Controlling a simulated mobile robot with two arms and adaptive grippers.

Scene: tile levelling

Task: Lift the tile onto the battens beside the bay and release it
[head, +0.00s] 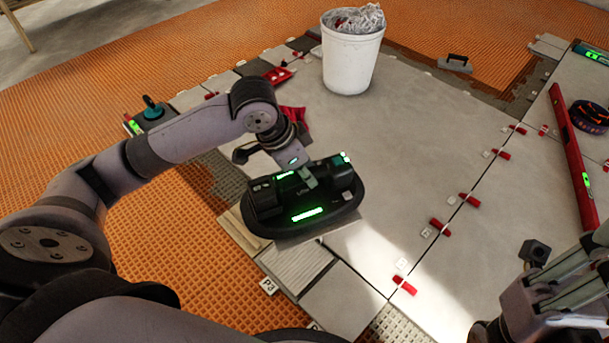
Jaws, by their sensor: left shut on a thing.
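My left gripper (307,178) is shut on the handle of a black suction lifter (262,222) with lit green displays. A grey tile (318,231) shows as a thin edge under the lifter; the lifter hides most of it. Whether the tile touches what is below, I cannot tell. Pale wooden battens (238,232) lie just left of and below the lifter, partly covered by it. An open bay with a textured bed (228,177) shows behind the lifter, partly hidden by my arm. My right gripper (562,283) is at the lower right, apart from the tile; its fingertips are unclear.
A white bucket (350,62) stands on the tiled floor at the back. Red wedges (440,227) line the joints. A red level (572,160) and a dark coiled strap (590,116) lie at right. Orange matting (140,228) surrounds the tiles.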

